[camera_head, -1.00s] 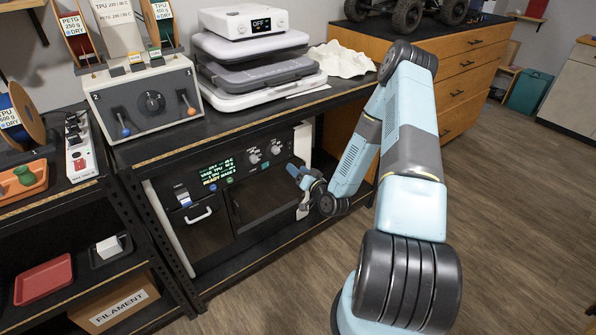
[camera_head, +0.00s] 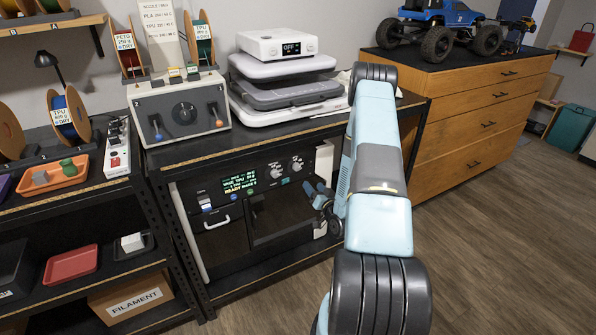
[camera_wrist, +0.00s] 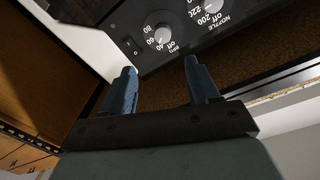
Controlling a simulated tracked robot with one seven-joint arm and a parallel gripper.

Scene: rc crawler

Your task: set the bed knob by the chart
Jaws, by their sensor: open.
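The bed knob (camera_head: 296,164) is the right one of two dials on the front panel of the printer (camera_head: 222,207) on the lower shelf. In the wrist view the bed knob (camera_wrist: 160,37) appears upside down, with marks including off, 40, 60 and 80; its exact setting is hard to read. The nozzle knob (camera_wrist: 201,5) is beside it, partly cut off. My gripper (camera_wrist: 159,68) is open and empty, its fingertips apart from the bed knob. In the head view my arm partly hides it. The chart (camera_head: 158,32) stands on the grey box, its small print mostly unreadable.
The printer's lit display (camera_head: 239,182) and a handle (camera_head: 217,223) are left of the knobs. The grey box (camera_head: 180,108) with levers and a stack of grey appliances (camera_head: 285,85) are on the bench above. A wooden drawer cabinet (camera_head: 470,105) stands right; the floor before it is clear.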

